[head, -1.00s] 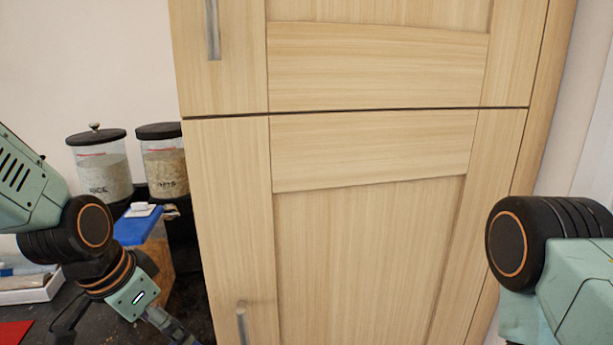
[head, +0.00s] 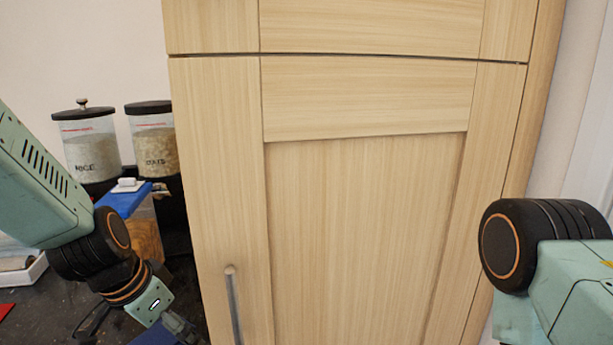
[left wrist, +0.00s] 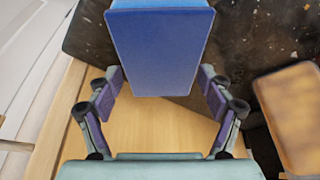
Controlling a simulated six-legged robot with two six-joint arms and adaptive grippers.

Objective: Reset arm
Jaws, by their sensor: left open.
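My left arm comes in from the left in the head view. My left gripper (head: 184,328) is at the lower edge there, partly cut off, left of the lower cabinet door's handle (head: 233,305). In the left wrist view its two fingers (left wrist: 160,82) are spread apart. A flat blue panel (left wrist: 155,50) shows between and beyond them; I cannot tell whether they touch it. Pale wood shows below the panel. My right arm shows at the right of the head view, but its gripper is out of view.
A tall pale wood cabinet (head: 360,220) fills the middle, its doors shut. Behind my left arm, a rice jar (head: 92,148) and an oats jar (head: 155,150) stand near a blue-topped item (head: 122,202). A brown board (left wrist: 290,115) lies at right in the wrist view.

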